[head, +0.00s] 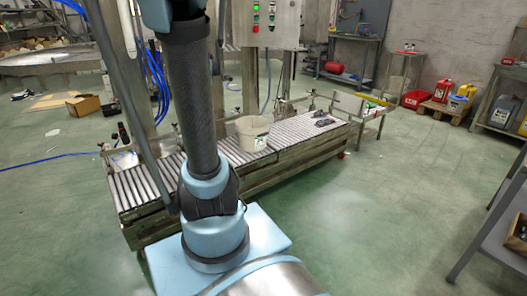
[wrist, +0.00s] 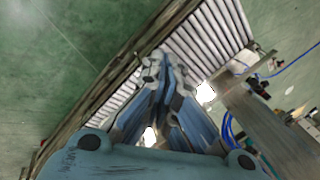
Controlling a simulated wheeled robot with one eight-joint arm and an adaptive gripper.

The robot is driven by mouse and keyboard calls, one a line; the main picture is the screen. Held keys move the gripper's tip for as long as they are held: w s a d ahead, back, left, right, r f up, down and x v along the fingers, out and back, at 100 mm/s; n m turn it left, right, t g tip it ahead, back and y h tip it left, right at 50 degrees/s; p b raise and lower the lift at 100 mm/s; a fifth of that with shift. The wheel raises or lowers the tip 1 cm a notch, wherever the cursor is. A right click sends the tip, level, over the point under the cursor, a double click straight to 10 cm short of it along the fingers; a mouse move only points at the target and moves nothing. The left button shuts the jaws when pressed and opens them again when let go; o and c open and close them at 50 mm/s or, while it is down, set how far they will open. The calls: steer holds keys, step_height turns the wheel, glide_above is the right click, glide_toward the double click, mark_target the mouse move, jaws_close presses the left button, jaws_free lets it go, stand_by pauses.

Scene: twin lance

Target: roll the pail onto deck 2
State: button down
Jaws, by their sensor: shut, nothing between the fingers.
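A whitish pail (head: 253,133) stands upright on the roller conveyor (head: 135,185), near the middle of its length in the head view. The rollers run in a long row, with more to the right of the pail. No deck number is readable, so I cannot tell which part is deck 2. My gripper (wrist: 165,62) shows in the wrist view with its fingertips together and empty, over or near the rollers. It is not seen in the head view. A white patch (wrist: 205,93) beside the fingers is too unclear to name.
Small dark parts (head: 324,122) lie on the rollers right of the pail. A control box (head: 269,24) stands behind the conveyor. A grey table (head: 497,220) is at the right edge. Green floor (head: 365,215) is open between it and the conveyor. Blue hoses hang at the back left.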

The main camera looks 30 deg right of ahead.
steer(key=w+d+f+m+t, duration=0.1)
steer(key=w+d+f+m, duration=0.25)
steer(key=w+d, duration=0.45)
steer(key=w+d+f+m+t, duration=0.1)
steer(key=w+d+f+m, duration=0.2)
steer(key=w+d+m, duration=0.5)
steer(key=w+d+f+m+t, duration=0.1)
steer(key=w+d+f, duration=0.25)
steer(key=d, duration=0.75)
steer(key=s+d+f+m+t, duration=0.1)
steer(key=d+f+m, duration=0.5)
steer(key=d+f, duration=0.7)
steer(key=d+f+m+t, duration=0.2)
steer(key=d+f+m, duration=0.4)
steer(key=d+f, duration=0.75)
steer(key=shift+h, duration=0.4)
steer(key=w+f, duration=0.1)
steer(key=w, duration=0.2)
steer(key=w+f, duration=0.2)
steer(key=w, duration=0.1)
steer(key=w+f, duration=0.2)
steer(key=w, duration=0.1)
steer(key=shift+w+d+f, duration=0.1)
steer(key=shift+w, duration=0.7)
